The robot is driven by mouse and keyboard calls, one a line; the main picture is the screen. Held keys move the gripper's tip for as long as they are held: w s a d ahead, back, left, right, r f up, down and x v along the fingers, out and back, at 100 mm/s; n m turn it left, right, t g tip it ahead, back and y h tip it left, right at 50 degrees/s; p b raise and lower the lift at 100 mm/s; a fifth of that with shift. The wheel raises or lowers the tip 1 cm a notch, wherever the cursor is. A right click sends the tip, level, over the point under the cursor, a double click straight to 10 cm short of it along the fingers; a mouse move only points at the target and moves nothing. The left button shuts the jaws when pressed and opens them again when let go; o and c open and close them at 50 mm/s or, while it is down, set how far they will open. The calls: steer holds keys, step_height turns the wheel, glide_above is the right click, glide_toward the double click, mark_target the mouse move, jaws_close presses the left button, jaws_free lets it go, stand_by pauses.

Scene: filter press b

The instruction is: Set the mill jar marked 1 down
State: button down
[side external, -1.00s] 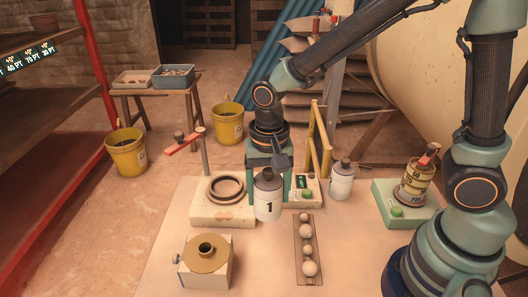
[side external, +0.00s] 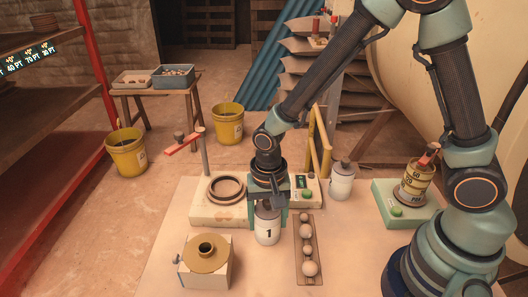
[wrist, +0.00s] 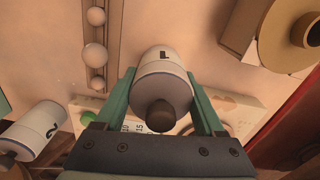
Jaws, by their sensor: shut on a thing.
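The mill jar marked 1 (side external: 267,232) is white with a grey shoulder and a dark knob, and it is upright at the middle of the pale table. My gripper (side external: 268,205) is shut on it from above, with the teal fingers on either side of its upper part. In the wrist view the jar (wrist: 163,66) sits between the two fingers (wrist: 163,100). Its base is at or very close to the tabletop; I cannot tell if it touches.
A rack of balls (side external: 296,258) lies just right of the jar. A ring on a cream block (side external: 205,215) stands behind left, and a brass-topped box (side external: 190,272) at front left. A second white jar (side external: 341,187) and a green-buttoned scale (side external: 384,190) stand to the right.

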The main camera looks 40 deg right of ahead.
jaws_free()
steer(key=shift+f, duration=0.15)
step_height(320, 180, up, 11)
steer(key=shift+r, duration=0.2)
steer(key=shift+d+r, duration=0.1)
steer(key=shift+r, duration=0.45)
steer(key=s+d+r+n+t, duration=0.4)
steer(key=d+r+n, duration=0.3)
steer(key=d, duration=0.5)
steer(key=shift+r+t, duration=0.8)
steer(key=shift+r, duration=0.55)
